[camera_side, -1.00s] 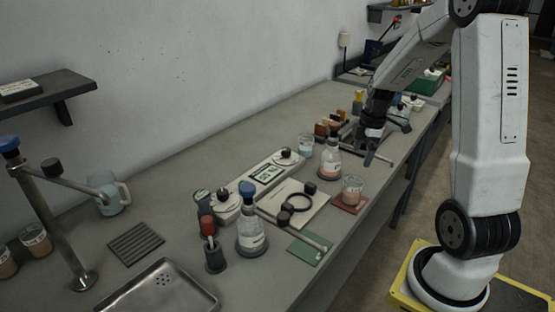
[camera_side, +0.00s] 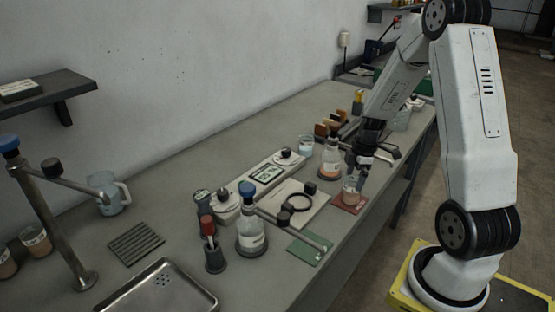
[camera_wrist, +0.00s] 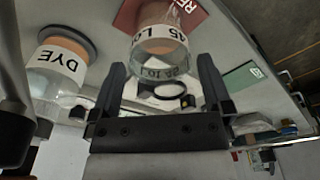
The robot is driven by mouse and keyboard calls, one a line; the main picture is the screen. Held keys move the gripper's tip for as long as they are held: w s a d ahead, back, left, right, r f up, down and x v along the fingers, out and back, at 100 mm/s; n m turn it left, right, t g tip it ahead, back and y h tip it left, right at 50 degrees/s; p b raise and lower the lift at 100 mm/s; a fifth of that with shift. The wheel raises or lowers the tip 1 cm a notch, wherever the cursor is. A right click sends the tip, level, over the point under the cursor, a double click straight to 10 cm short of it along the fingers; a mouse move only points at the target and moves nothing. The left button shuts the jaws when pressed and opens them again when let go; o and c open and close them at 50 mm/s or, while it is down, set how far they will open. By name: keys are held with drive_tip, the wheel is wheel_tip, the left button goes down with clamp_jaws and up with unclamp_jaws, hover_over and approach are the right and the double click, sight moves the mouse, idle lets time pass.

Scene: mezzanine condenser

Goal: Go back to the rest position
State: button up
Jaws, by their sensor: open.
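My gripper (camera_side: 360,165) is open, close above and beside a beaker (camera_side: 350,189) with pinkish liquid on a red mat (camera_side: 347,207). In the wrist view my gripper (camera_wrist: 162,78) has its two fingers apart. The beaker (camera_wrist: 160,42) shows beyond and between them, its label partly readable, on the red mat (camera_wrist: 192,14). I cannot tell whether a finger touches the beaker. A flask with a DYE label (camera_wrist: 56,72) is left of the fingers; it also shows in the side view (camera_side: 330,160).
A hotplate-like instrument with a display (camera_side: 267,174), a pale board with a black ring (camera_side: 300,201) and a green mat (camera_side: 309,248) lie nearer the camera. A blue-capped flask (camera_side: 250,238) stands beside them.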

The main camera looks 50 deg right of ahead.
sight(351, 188)
drive_tip(key=shift+w+a+f, duration=0.1)
drive_tip(key=shift+a+f, duration=0.05)
drive_tip(key=shift+f, duration=1.2)
drive_tip(key=shift+r, duration=0.1)
drive_tip(key=shift+s+r, duration=0.5)
drive_tip(key=shift+r, duration=4.7)
drive_tip(key=f, duration=0.8)
drive_tip(key=w+f, duration=0.1)
drive_tip(key=f, duration=0.3)
drive_tip(key=shift+f, duration=0.1)
drive_tip(key=shift+r, duration=1.35)
drive_tip(key=shift+s+a+r, duration=0.1)
drive_tip(key=shift+r, duration=0.5)
drive_tip(key=shift+s+a+r, duration=0.15)
drive_tip(key=shift+s+r, duration=0.1)
drive_tip(key=shift+r, duration=0.05)
